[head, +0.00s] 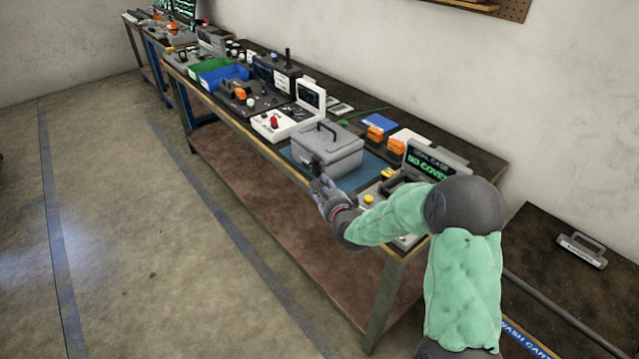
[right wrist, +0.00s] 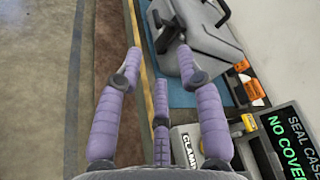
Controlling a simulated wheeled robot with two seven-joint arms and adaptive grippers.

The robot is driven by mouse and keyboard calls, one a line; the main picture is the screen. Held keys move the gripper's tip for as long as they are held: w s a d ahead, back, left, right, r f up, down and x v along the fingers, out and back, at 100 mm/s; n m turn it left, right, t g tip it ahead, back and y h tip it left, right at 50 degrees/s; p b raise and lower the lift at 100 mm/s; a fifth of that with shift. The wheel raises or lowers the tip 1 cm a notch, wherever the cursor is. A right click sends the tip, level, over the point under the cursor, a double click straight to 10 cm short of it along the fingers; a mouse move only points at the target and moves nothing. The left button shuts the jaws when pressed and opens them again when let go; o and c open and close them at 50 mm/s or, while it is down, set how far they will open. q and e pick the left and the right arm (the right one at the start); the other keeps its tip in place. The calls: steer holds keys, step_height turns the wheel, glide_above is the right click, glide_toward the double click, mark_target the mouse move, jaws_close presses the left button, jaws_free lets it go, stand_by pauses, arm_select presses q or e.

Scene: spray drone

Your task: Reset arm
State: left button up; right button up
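My right arm, in a green sleeve, comes in from the right in the head view. Its gripper (head: 322,182) is at the bench's front edge, just in front of the grey case (head: 327,150). In the right wrist view the purple fingers of this gripper (right wrist: 159,62) are spread apart with nothing between them. One fingertip overlaps the lower corner of the grey case (right wrist: 215,52); I cannot tell whether it touches. The case is closed, with a dark handle on top, and sits on a blue mat (head: 371,172). My left gripper is not in view.
A seal case station with a "NO COVER" screen (head: 430,160) stands right of the case, close to my forearm. A white device with a red knob (head: 274,123) is to its left. A dark cart (head: 560,265) is at right. The floor at left is clear.

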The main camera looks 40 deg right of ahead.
stand_by(0.6)
steer(key=s+a+f+n+g+y, duration=0.3)
steer(key=a+f+n, duration=0.3)
steer(key=a+f, duration=0.4)
steer(key=s+a+f+n+g+y, duration=0.2)
steer(key=s+a+f+n+g, duration=0.25)
steer(key=a+f, duration=0.6)
steer(key=s+a+f+n+g+y, duration=0.1)
steer(key=s+a+f+n+g, duration=0.1)
steer(key=s+a+f+n, duration=0.2)
steer(key=s+a+f+n+g+y, duration=0.1)
steer(key=s+a+f+n+g, duration=0.2)
steer(key=s, duration=0.7)
steer(key=s+a+f+n+g+y, duration=0.1)
steer(key=s+a+f+n+g, duration=0.1)
steer(key=s+a+f+n, duration=0.4)
steer(key=shift+s+f, duration=0.45)
steer(key=shift+f, duration=0.25)
steer(key=shift+g, duration=0.25)
